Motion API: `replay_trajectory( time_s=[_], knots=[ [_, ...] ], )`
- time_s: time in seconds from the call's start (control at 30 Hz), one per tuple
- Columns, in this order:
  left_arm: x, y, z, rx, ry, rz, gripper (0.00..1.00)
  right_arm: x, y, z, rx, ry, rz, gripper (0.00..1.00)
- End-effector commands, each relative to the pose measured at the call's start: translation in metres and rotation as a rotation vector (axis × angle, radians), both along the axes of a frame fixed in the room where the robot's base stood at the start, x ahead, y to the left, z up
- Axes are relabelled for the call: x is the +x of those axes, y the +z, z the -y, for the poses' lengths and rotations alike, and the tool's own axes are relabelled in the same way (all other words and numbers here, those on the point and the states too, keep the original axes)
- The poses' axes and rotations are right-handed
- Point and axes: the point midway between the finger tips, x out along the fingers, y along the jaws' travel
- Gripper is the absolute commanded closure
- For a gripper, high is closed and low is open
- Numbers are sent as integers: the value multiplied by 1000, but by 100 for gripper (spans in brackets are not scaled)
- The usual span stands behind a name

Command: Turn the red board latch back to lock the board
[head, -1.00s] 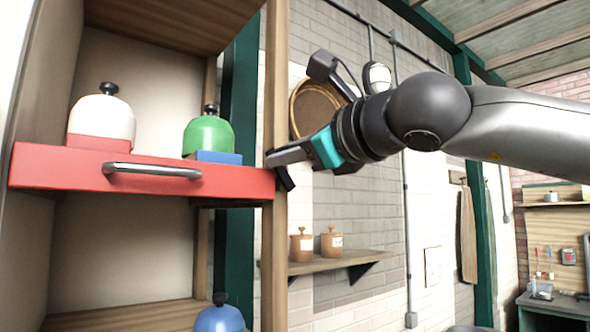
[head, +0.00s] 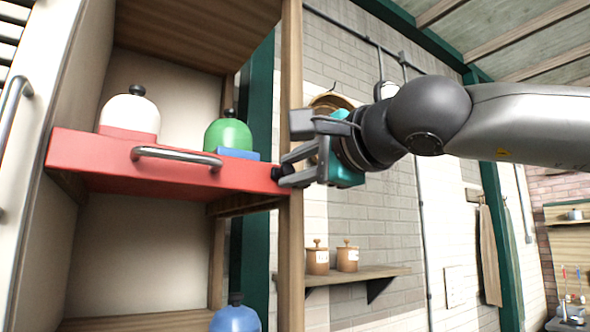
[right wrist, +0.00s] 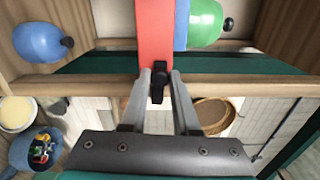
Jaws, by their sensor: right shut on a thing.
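The red board (head: 110,157) is a shelf board with a metal bar handle (head: 177,156) on its front, in the wooden shelf unit. Its latch is a small black knob (right wrist: 158,82) at the board's right end, by the wooden post (head: 291,70). The latch also shows in the head view (head: 276,173), partly covered by a finger. My right gripper (head: 284,172) reaches in from the right at the post. Its two fingers (right wrist: 160,84) are shut on the latch, one on each side. The latch's exact angle is hard to tell. My left gripper is not in view.
On the board stand a white bell-shaped churn (head: 130,112) on a red base and a green one (head: 228,134) on a blue base. A blue one (head: 236,318) is below. A wall shelf (head: 370,272) with two brown jars (head: 347,257) lies behind, right of the post.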

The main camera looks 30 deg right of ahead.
Motion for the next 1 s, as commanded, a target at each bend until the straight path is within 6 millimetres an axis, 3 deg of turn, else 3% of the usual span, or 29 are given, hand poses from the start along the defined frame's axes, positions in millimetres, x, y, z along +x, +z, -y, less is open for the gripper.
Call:
replay_trajectory(
  time_s=[0.77, 0.8, 1.0],
  knots=[
    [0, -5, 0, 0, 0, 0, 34, 0, -5, 0, -106, 0, 7, 100],
    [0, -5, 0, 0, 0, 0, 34, 0, -5, 0, -106, -1, 7, 69],
    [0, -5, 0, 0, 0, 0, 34, 0, -5, 0, -105, 0, 7, 46]
  ],
)
